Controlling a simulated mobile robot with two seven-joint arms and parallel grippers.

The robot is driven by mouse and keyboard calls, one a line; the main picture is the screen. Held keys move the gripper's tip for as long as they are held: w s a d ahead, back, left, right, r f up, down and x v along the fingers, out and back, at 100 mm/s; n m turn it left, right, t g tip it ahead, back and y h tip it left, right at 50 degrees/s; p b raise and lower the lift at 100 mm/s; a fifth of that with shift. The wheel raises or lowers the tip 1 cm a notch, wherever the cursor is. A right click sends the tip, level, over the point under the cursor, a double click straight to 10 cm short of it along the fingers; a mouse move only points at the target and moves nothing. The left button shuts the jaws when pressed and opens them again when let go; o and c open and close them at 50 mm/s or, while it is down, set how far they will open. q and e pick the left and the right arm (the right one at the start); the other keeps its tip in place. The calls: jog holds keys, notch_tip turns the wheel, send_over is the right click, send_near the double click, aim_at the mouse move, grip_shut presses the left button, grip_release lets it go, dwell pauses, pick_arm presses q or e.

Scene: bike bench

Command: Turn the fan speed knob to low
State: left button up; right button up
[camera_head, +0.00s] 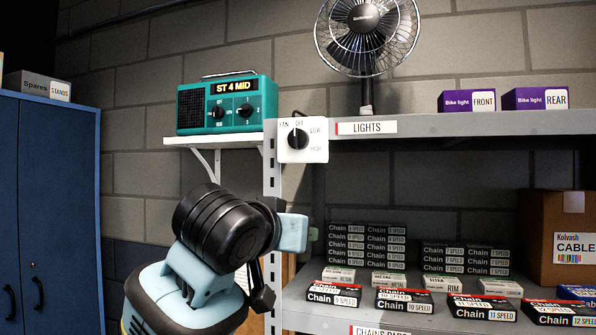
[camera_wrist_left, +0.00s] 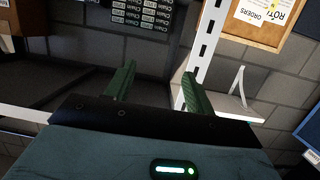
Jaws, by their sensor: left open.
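The fan speed knob (camera_head: 297,138) is a black dial on a white plate (camera_head: 317,152) fixed at the left end of the upper shelf. The plate reads FAN, OFF, LOW and HIGH. The knob's pointer appears to be up, near OFF. The fan (camera_head: 366,40) stands on the shelf above. My left gripper (camera_head: 308,234) is below the plate, apart from the knob. In the left wrist view its two green fingers (camera_wrist_left: 158,82) are spread with nothing between them. The knob does not show in that view. My right gripper is out of view.
A teal radio (camera_head: 227,104) sits on a white bracket shelf left of the knob. A grey shelf post (camera_head: 271,185) stands close to my left gripper. Stacked chain boxes (camera_head: 367,246) fill the lower shelf. A blue cabinet (camera_head: 50,200) is at the far left.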

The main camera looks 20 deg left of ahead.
aim_at(295, 136)
pick_arm(q)
jog(key=s+r+t, duration=0.1)
jog(key=s+r, duration=0.2)
jog(key=r, duration=0.5)
jog(key=s+r+t, duration=0.2)
jog(key=s+r, duration=0.1)
jog(key=r, duration=0.5)
jog(key=shift+n, duration=0.3)
jog(key=shift+w+d+f, duration=0.1)
jog(key=shift+w+f, duration=0.05)
jog(key=shift+w, duration=3.75)
jog(key=c, duration=1)
